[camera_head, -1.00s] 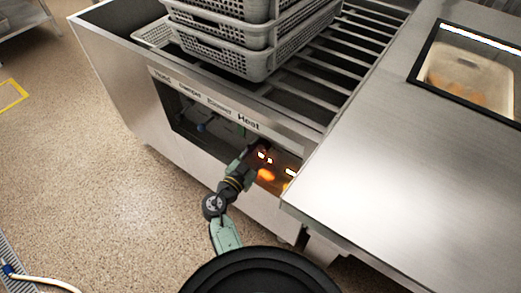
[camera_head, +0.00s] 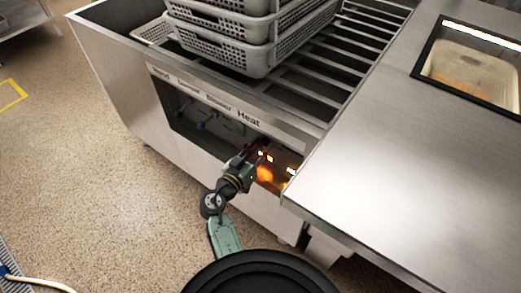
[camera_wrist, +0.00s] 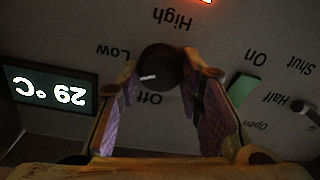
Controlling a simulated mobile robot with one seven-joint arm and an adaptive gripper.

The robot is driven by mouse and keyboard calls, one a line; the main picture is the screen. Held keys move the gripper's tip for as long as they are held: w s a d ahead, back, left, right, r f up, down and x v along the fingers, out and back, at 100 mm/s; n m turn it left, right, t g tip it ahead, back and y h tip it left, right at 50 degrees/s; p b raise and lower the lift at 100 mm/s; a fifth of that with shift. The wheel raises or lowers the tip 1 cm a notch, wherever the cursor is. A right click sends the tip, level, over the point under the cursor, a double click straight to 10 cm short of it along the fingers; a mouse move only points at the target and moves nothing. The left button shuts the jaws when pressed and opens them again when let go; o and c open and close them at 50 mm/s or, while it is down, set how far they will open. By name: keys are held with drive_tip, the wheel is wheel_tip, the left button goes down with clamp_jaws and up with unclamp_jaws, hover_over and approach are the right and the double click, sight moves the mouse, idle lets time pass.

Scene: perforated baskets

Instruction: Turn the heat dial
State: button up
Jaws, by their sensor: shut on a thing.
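The heat dial (camera_wrist: 162,66) is a round dark knob in the upper middle of the wrist view. A short white mark on it points left, between the upside-down labels "Low" and "Off"; "High" stands above it. My gripper (camera_wrist: 160,78) has one finger on each side of the dial and is shut on it. In the head view my gripper (camera_head: 256,158) reaches into the recessed control panel under the "Heat" label (camera_head: 248,118); the dial itself is hidden there.
A lit display (camera_wrist: 48,93) reads 29 °C upside down. A green switch (camera_wrist: 240,88) and another knob (camera_wrist: 304,110) sit right of the dial. Stacked grey perforated baskets (camera_head: 245,55) stand on the rollers above. A steel counter (camera_head: 420,160) borders the panel on the right.

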drive_tip(key=n, duration=0.6)
drive_tip(key=n+p, duration=0.1)
drive_tip(key=n, duration=0.2)
drive_tip(key=n+p, duration=0.1)
drive_tip(key=n, duration=0.2)
drive_tip(key=shift+a+g+h, duration=0.15)
drive_tip(key=shift+g+h, duration=0.15)
drive_tip(key=shift+g, duration=0.1)
idle(0.3)
drive_tip(key=o, duration=1.2)
drive_tip(key=shift+w, duration=0.1)
drive_tip(key=shift+c, duration=0.2)
drive_tip(key=v, duration=1.2)
